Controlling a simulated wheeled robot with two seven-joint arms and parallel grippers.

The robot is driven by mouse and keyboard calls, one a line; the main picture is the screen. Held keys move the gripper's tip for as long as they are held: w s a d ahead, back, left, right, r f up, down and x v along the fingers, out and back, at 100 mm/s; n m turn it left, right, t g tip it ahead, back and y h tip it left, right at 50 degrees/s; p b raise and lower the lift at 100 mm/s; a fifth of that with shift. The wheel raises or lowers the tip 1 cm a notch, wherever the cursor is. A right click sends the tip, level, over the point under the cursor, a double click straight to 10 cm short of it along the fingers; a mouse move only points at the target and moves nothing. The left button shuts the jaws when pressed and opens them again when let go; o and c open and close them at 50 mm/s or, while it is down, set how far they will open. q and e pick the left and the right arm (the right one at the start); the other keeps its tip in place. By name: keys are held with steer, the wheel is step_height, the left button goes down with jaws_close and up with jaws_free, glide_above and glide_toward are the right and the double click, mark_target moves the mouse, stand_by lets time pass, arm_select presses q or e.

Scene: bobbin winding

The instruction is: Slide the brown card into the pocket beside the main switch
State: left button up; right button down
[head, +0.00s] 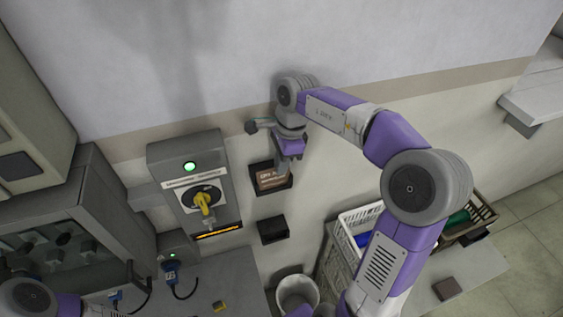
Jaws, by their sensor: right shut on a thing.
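The main switch (203,200) is a grey wall box with a yellow handle and a lit green lamp. To its right, my right gripper (284,165) points down and is shut on the brown card (270,180), which has pale lettering. A dark frame or holder shows around the card against the wall; I cannot tell whether the card is inside it or in front of it. A small black wall box (273,229) sits just below. Only a link of my left arm shows at the lower left; its gripper is not in view.
A grey cabinet (75,235) stands at the left. Below are a grey worktop (240,290), a blue plug (170,272) and a white bin (297,292). Crates (350,232) stand at the right, partly behind my right arm. The wall above is bare.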

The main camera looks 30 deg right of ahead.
steer(key=shift+f, duration=0.1)
steer(key=shift+f+p, duration=0.25)
steer(key=shift+p, duration=0.1)
steer(key=c, duration=1.2)
jaws_free()
